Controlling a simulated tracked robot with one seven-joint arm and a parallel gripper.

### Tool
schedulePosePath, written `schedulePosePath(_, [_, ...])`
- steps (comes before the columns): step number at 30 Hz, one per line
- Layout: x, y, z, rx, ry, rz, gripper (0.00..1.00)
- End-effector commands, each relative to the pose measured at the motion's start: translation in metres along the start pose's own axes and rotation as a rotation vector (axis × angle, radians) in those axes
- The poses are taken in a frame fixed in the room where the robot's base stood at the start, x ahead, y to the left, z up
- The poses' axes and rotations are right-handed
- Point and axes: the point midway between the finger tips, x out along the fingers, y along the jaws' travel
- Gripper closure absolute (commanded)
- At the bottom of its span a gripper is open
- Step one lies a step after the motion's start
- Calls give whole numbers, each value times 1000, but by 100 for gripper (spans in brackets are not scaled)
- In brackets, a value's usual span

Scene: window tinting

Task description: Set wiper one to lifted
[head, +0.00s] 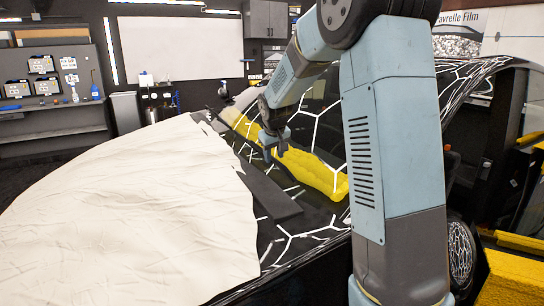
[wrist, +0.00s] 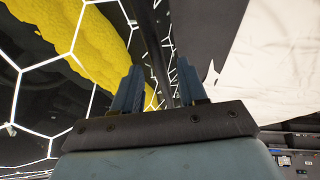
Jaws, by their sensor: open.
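My gripper (head: 275,150) hangs over the base of the car's windshield in the head view. In the wrist view my gripper (wrist: 159,82) has its two blue fingers apart, with nothing clearly held. A thin dark bar (wrist: 158,42), which looks like a wiper, runs away from the camera beyond the gap between the fingertips. I cannot tell whether the fingers reach around it or stay short of it. In the head view the wiper is hard to make out against the dark cowl; which wiper is number one cannot be told.
A yellow towel (head: 318,172) lies along the lower windshield, close to my gripper. A cream cover (head: 130,215) drapes over the hood. A dark flat strip (head: 268,192) lies between them. My arm hides part of the windshield. A shelf (head: 55,137) stands at the far left.

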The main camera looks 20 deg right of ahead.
Motion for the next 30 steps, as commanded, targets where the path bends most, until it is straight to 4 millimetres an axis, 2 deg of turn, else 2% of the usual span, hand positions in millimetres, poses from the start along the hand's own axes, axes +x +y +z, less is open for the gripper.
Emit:
schedulePosePath(4, [6,0,0,0,0,0,58])
schedulePosePath(12, [7,0,0,-1,0,0,58])
schedulePosePath(25, [7,-1,0,-2,1,0,99])
schedulePosePath(30, [7,-1,0,-2,0,0,100])
